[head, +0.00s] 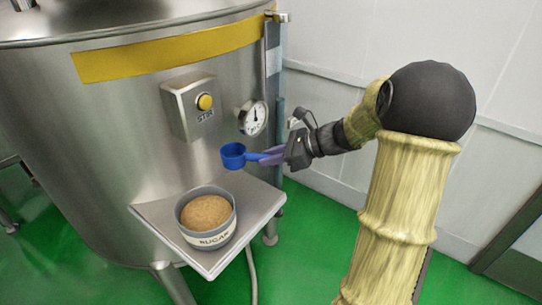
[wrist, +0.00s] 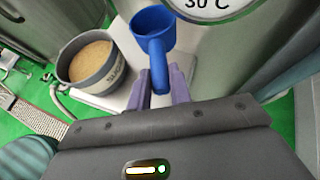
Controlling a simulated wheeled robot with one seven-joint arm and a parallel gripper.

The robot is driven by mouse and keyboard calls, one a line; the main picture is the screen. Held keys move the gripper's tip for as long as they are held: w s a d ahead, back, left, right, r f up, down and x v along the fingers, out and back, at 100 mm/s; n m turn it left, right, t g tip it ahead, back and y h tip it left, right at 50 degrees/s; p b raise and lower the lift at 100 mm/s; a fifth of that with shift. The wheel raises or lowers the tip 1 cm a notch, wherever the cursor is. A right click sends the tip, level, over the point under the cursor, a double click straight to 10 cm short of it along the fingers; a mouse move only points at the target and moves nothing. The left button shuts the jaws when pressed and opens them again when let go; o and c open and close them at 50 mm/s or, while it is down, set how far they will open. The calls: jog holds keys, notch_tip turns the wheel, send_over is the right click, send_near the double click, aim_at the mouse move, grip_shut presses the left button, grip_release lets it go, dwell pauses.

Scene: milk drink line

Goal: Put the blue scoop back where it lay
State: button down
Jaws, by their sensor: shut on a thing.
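The blue scoop (head: 234,155) is in the air above the right part of the steel shelf (head: 262,197). My gripper (head: 270,157) is shut on its handle, coming in from the right. In the wrist view the scoop (wrist: 153,30) points away from my gripper (wrist: 162,88), its handle between the two purple fingers. The scoop's cup looks empty in the wrist view. A grey bowl marked SUGAR (head: 208,234), filled with brown grains, stands on the shelf to the left of and below the scoop. The bowl also shows in the wrist view (wrist: 95,82).
A large steel tank (head: 120,130) stands behind the shelf. It carries a STIR box with a yellow button (head: 205,102) and a round dial gauge (head: 253,118), both close above the scoop. The shelf right of the bowl looks bare.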

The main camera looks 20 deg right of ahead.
jog(key=b, duration=0.5)
send_over(271, 189)
jog(key=shift+f, duration=2.55)
jog(key=shift+f+b, duration=0.45)
jog(key=shift+f, duration=1.05)
jog(key=c, duration=1.2)
grip_release()
jog(key=shift+o, duration=0.5)
jog(key=o, duration=0.5)
jog(key=shift+r, duration=0.2)
jog(key=shift+r+p, duration=0.35)
jog(key=shift+p, duration=0.3)
